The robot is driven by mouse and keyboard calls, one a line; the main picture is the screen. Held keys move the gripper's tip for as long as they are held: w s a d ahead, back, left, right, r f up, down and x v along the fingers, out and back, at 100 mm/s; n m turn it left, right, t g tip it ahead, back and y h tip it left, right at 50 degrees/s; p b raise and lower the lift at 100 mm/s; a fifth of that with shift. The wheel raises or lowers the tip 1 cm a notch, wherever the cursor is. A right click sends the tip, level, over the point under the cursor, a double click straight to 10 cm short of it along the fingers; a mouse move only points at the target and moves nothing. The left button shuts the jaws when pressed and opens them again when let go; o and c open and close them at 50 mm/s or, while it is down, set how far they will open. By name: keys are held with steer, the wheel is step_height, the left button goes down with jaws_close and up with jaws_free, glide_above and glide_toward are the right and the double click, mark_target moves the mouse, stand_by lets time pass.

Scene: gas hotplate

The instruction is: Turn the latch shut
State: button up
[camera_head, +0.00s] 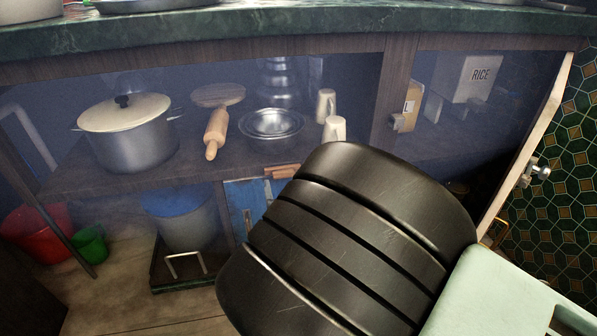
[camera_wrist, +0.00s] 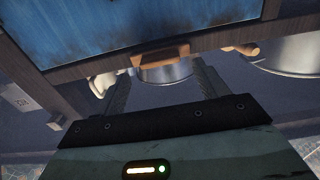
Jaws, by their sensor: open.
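A small metal latch (camera_head: 538,171) with a round knob sits on the pale edge at the far right. I cannot tell which of these is the task's latch. My gripper (camera_wrist: 163,88) is open in the wrist view, with nothing held between its fingers, pointing towards the wooden piece. My dark arm hides the gripper in the head view.
A lidded pot (camera_head: 135,140), a rolling pin (camera_head: 216,132), metal bowls (camera_head: 272,124) and cream cups (camera_head: 334,129) stand on the shelf. A rice box (camera_head: 470,77) is at the right. The green counter (camera_head: 250,30) runs above. Buckets stand below.

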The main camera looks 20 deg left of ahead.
mark_target(285, 176)
steer(key=shift+b+x, duration=0.4)
steer(key=shift+x, duration=1.3)
steer(key=c, duration=1)
